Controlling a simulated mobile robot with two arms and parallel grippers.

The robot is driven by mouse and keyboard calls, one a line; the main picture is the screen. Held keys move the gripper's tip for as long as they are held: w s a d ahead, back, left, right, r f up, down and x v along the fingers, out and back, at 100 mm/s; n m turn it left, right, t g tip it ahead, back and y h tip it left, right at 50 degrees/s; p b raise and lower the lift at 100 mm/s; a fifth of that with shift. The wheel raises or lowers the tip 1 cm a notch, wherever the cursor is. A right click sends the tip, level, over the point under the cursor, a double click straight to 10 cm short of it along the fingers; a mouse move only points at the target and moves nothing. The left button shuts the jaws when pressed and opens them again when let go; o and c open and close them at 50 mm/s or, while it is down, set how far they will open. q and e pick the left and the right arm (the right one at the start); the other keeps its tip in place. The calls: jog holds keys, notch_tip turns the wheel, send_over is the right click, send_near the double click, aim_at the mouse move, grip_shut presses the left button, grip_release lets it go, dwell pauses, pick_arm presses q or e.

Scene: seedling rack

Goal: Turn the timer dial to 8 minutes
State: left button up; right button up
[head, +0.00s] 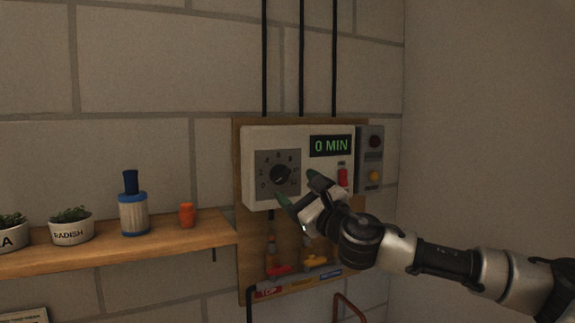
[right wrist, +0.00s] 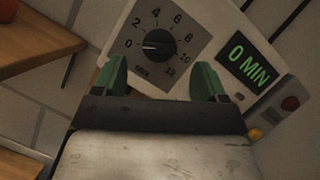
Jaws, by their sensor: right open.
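The timer dial (head: 280,174) is a black knob on a dark square plate on the white control box (head: 255,140). My left gripper is out of view.
A red switch (head: 343,176) is on the box, right of the dial. A grey box (head: 370,150) with a dark red and a yellow button adjoins it. Red and yellow valve handles are below. A wooden shelf (head: 180,234) at left holds pots, a blue-capped bottle (head: 133,213) and an orange item (head: 187,215).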

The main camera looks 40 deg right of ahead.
aim_at(283, 177)
jog(key=p+x, duration=0.2)
jog(key=x, duration=0.1)
jog(key=shift+w+r, duration=0.1)
jog(key=shift+r, duration=0.1)
jog(key=shift+w, duration=0.25)
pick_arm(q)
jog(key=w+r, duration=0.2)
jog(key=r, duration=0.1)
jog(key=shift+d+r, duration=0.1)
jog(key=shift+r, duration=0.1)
pick_arm(e)
jog(key=shift+w, duration=0.1)
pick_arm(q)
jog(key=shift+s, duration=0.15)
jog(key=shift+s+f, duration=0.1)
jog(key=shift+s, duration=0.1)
pick_arm(e)
jog(key=c, duration=0.9)
